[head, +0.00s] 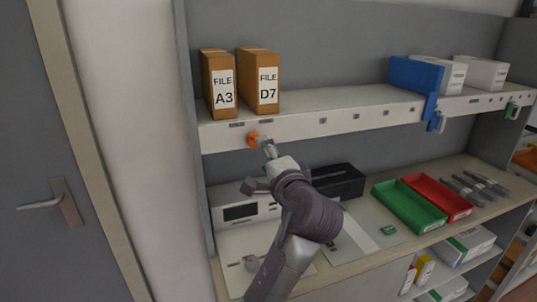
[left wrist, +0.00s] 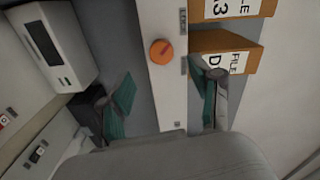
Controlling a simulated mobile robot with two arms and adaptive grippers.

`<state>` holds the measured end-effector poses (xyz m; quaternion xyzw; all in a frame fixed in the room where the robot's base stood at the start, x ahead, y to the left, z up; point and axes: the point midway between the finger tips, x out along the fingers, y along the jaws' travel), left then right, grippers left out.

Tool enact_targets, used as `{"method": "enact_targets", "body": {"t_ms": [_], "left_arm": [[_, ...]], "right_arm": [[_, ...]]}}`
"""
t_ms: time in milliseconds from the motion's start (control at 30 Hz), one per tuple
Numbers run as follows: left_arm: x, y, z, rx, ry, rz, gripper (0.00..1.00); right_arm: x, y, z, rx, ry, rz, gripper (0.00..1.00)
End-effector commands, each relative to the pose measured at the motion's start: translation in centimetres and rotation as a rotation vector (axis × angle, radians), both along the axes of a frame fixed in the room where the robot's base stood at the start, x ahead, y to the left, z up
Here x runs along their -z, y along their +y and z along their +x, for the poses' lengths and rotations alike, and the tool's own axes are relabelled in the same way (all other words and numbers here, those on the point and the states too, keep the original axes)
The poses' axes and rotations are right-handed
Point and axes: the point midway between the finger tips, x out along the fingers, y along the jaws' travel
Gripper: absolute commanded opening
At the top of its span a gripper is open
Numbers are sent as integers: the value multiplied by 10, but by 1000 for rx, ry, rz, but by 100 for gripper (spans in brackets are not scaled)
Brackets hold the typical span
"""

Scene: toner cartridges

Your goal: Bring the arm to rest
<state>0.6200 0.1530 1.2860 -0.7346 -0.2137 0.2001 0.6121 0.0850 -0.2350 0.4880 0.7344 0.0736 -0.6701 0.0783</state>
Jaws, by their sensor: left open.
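My left gripper (head: 259,167) is raised in front of the shelf edge in the head view, above the counter. In the left wrist view its two green-padded fingers (left wrist: 162,92) are spread apart with nothing between them. An orange round knob (head: 253,139) sits on the front edge of the upper shelf, close to one finger in the head view. In the left wrist view the knob (left wrist: 162,52) lies beyond the fingertips. I cannot tell whether the gripper touches the shelf edge. My right gripper is not in view.
Two brown files, A3 (head: 222,88) and D7 (head: 263,82), stand on the upper shelf (head: 340,105). A white device (head: 262,207) with a dark display and a black box (head: 338,181) stand on the counter. A green tray (head: 408,207) and red tray (head: 437,197) lie right.

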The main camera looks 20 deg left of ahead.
Motion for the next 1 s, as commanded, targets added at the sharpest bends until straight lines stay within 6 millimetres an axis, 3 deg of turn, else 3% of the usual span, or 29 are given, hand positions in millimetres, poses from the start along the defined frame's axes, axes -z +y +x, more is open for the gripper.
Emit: {"method": "enact_targets", "body": {"t_ms": [133, 267, 400, 500, 600, 800, 1000], "left_arm": [[29, 7, -3, 9, 36, -56, 64], [100, 23, -20, 25, 125, -216, 64], [197, 41, -65, 19, 252, -463, 64], [257, 51, -111, -10, 341, -643, 64], [302, 56, -160, -52, 421, -805, 64], [347, 59, -236, -132, 532, -1013, 64], [366, 58, -295, -207, 615, -1152, 64]], "right_arm": [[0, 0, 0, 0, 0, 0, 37], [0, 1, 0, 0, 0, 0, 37], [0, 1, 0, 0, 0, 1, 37], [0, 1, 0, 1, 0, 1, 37], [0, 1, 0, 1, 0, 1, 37], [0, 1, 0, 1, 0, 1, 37], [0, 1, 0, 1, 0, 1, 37]]}}
